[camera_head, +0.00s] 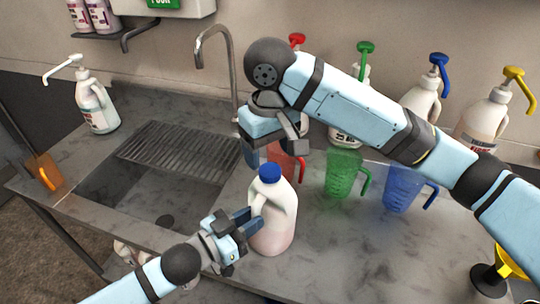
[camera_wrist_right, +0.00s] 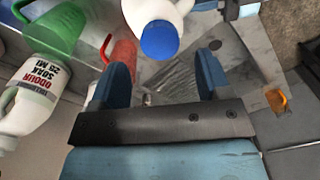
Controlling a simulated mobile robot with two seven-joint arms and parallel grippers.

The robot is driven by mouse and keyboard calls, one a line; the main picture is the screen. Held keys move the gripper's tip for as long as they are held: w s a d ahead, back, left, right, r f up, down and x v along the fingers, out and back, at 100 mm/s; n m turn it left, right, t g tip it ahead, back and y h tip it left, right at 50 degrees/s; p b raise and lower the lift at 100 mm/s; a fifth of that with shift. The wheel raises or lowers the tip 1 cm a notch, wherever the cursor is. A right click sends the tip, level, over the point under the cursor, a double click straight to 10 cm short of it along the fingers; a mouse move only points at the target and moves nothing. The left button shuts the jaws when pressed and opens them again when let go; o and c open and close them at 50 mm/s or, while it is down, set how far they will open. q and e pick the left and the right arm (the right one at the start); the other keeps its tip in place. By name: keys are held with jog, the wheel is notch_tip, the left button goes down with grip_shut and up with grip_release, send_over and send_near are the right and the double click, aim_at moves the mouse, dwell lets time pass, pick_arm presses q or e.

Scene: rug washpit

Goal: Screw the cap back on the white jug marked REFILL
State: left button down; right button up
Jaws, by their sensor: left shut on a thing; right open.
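A white jug (camera_head: 273,222) stands upright on the grey counter, right of the sink; no REFILL marking is readable on it. A blue cap (camera_head: 270,172) sits on its mouth; I cannot tell how tight it is. The right wrist view shows the cap (camera_wrist_right: 160,41) just beyond and between the fingertips. My left gripper (camera_head: 250,220) is shut on the jug's handle side, low on the left. My right gripper (camera_head: 276,150) is open and empty, above and behind the cap, apart from it; it also shows in the right wrist view (camera_wrist_right: 164,72).
Red (camera_head: 286,162), green (camera_head: 342,174) and blue (camera_head: 404,188) measuring jugs stand behind and right of the white jug. Pump-topped bottles line the wall, one with a yellow pump (camera_head: 514,76). The sink (camera_head: 130,190) and tap (camera_head: 215,32) are left.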

aim_at(270, 170)
jog(key=shift+c, duration=0.4)
jog(key=n, duration=0.1)
jog(key=r+n, duration=0.1)
jog(key=n, duration=0.3)
jog(key=shift+a+r, duration=0.2)
jog(key=shift+r, duration=0.15)
jog(key=n, duration=0.1)
jog(key=r+n, duration=0.1)
jog(key=n, duration=0.1)
jog(key=shift+n, duration=0.3)
jog(key=n, duration=0.3)
jog(key=shift+d+r+n, duration=0.25)
jog(key=shift+r+n, duration=0.05)
jog(key=shift+r, duration=0.05)
jog(key=shift+f, duration=4)
